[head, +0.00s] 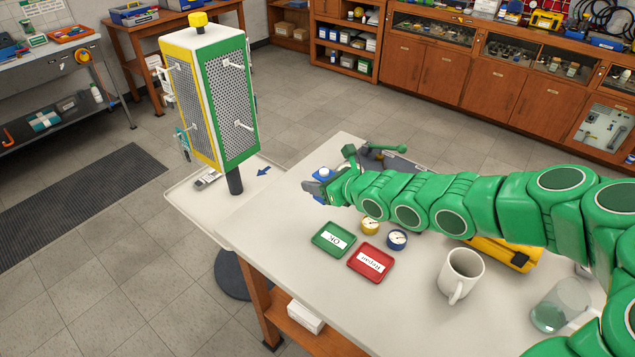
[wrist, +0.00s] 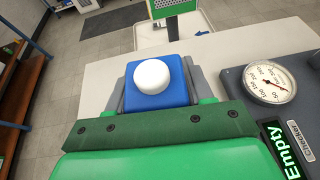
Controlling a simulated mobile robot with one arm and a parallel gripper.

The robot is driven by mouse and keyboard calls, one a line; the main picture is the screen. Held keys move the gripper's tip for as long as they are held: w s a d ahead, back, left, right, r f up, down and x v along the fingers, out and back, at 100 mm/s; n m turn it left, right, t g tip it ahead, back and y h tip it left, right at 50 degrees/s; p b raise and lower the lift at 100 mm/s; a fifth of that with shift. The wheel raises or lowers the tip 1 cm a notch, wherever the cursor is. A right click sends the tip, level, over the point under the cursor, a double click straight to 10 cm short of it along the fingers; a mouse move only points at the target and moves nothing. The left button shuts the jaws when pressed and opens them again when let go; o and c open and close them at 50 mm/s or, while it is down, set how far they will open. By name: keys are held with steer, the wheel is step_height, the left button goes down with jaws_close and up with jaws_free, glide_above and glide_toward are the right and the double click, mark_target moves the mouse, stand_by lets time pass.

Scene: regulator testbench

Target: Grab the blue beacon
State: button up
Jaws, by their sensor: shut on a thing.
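The blue beacon is a blue block with a white dome on top. In the wrist view the beacon (wrist: 158,92) sits between the two grey fingers of my gripper (wrist: 157,84), which is shut on it. In the head view the beacon (head: 325,174) shows at the far edge of the table, partly hidden by my gripper (head: 316,188). Its underside is hidden, so I cannot tell whether it touches the table.
A grey checker device (wrist: 272,85) with a dial stands right of my gripper in the wrist view. On the table are a green tray (head: 319,246), a red tray (head: 359,266), two small gauges (head: 397,239), a white mug (head: 462,270) and a glass (head: 556,306). A pegboard tower (head: 228,100) stands beyond.

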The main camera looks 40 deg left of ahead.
steer(key=shift+s+d+r, duration=1.05)
steer(key=shift+s+d, duration=0.15)
steer(key=shift+d, duration=0.1)
steer(key=s+d+r, duration=0.2)
steer(key=s+d, duration=0.1)
steer(key=d, duration=0.1)
steer(key=shift+s+d+r, duration=0.15)
steer(key=shift+s+d, duration=0.1)
steer(key=shift+s, duration=0.1)
